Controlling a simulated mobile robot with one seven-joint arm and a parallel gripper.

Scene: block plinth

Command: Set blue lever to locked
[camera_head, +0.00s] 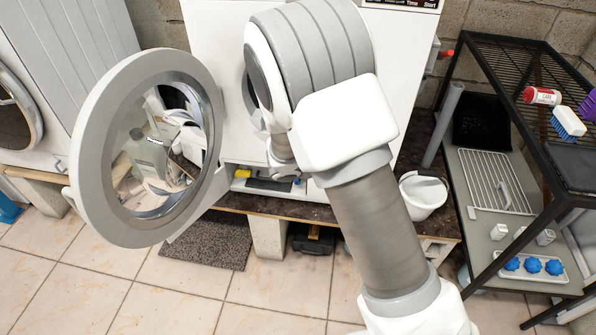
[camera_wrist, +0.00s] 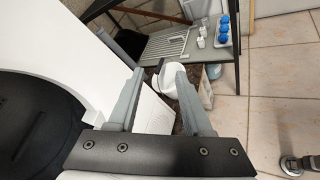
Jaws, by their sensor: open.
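A small blue part (camera_head: 297,181), likely the blue lever, shows in the head view low on the front of the white washing machine (camera_head: 222,40). It sits at the right of a recess under the round opening, and its setting is too small to read. A yellow part (camera_head: 243,173) sits at the recess's left. My gripper (camera_wrist: 158,72) is open, with nothing seen held between its fingers. In the head view my arm hides most of it in front of the machine, above the recess. I cannot make out the blue lever in the wrist view.
The machine's round door (camera_head: 90,150) stands open to the left. A white bucket (camera_head: 423,195) stands right of the machine, on the dark ledge. A black-framed rack (camera_head: 520,110) with brushes and blue knobs (camera_head: 533,265) stands further right. The tiled floor in front is clear around a grey mat (camera_head: 205,240).

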